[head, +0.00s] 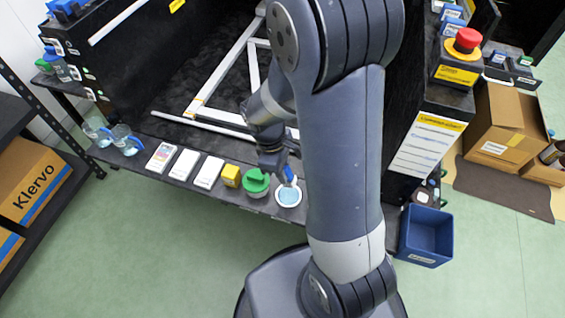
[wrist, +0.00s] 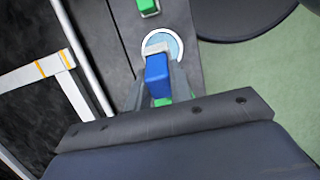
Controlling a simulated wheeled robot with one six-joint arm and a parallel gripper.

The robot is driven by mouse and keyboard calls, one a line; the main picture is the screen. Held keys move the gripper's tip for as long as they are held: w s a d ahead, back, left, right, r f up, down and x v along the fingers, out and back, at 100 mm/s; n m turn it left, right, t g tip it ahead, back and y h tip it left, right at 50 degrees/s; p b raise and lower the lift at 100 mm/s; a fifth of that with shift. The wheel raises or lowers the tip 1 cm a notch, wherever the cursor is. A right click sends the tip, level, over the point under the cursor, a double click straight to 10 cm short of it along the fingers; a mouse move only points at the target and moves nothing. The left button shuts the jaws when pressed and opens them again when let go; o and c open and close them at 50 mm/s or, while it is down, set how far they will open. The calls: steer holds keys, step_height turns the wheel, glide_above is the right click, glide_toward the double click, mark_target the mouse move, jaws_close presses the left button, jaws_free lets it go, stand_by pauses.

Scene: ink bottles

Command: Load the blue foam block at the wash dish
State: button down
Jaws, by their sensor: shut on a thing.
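The blue foam block (wrist: 157,72) is gripped between the two fingers of my gripper (wrist: 158,84) in the wrist view, with a pale end beyond its blue part. The block also shows small in the head view (head: 287,173). The wash dish (wrist: 176,43) is a round white dish with light-blue content, and it stands on the dark ledge; it shows in the head view (head: 289,206) too. My gripper (head: 284,171) is above the dish's far side. The block overlaps the dish in the wrist view; I cannot tell whether they touch.
A green-lidded jar (head: 256,182) stands just left of the dish, then a yellow block (head: 231,175) and several white boxes (head: 184,164). A green item (wrist: 147,6) lies beyond the dish. White frame bars (head: 228,70) lie behind. A blue bin (head: 427,235) is at right.

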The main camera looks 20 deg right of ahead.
steer(key=shift+w+a+b+x, duration=0.15)
steer(key=shift+a+b+x, duration=0.05)
steer(key=shift+b+x, duration=0.75)
steer(key=shift+w+a+b+x, duration=0.1)
steer(key=shift+a+b+x, duration=0.05)
steer(key=shift+b+x, duration=0.75)
steer(key=shift+w+a+b+x, duration=0.15)
steer(key=shift+a+b+x, duration=0.05)
steer(key=shift+b+x, duration=0.7)
steer(key=shift+x, duration=0.8)
steer(key=shift+w+a, duration=0.1)
steer(key=shift+a, duration=0.1)
steer(key=p+v, duration=0.2)
steer(key=d+p+v, duration=0.1)
steer(key=p+v, duration=0.1)
steer(key=s+p+v, duration=0.1)
steer(key=p+v, duration=0.1)
steer(key=v, duration=0.1)
steer(key=shift+d+r, duration=0.15)
steer(key=shift+d, duration=0.05)
steer(key=shift+w, duration=0.15)
stand_by(0.4)
